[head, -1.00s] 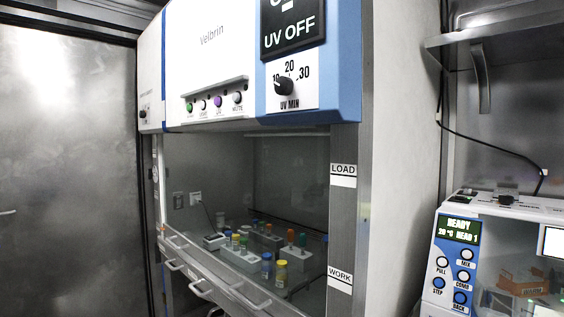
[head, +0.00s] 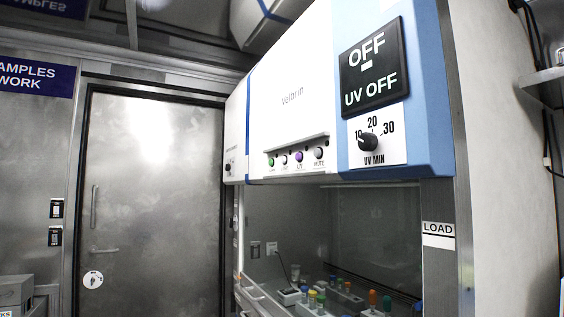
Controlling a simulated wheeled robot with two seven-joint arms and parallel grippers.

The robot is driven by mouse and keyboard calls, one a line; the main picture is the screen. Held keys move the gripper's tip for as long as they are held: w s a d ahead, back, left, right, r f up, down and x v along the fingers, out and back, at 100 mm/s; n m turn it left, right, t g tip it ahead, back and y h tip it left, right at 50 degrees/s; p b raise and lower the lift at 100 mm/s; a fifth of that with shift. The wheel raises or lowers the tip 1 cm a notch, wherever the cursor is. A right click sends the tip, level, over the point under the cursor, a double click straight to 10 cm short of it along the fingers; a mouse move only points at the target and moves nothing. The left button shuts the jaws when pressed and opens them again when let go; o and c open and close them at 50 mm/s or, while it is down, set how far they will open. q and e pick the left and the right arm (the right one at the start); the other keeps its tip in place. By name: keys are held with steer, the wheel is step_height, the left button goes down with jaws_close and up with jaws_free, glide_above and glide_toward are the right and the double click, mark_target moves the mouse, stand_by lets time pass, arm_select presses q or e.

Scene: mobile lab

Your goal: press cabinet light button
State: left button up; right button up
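The cabinet (head: 300,100) is white and blue, with a row of several small buttons low on its front. From left to right I see a green button (head: 271,162), a whitish button (head: 284,160) that may be the light button, a purple button (head: 299,157) and a pale button (head: 319,153) labelled MUTE. The small label under the whitish button is hard to read. The cabinet interior looks dim. Neither of my grippers is in view.
A UV MIN dial (head: 368,140) sits right of the buttons. Below, behind the glass (head: 350,220), stand colored-cap tubes and vials. A metal door (head: 150,190) is at left. A shelf (head: 546,85) juts in at the right edge.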

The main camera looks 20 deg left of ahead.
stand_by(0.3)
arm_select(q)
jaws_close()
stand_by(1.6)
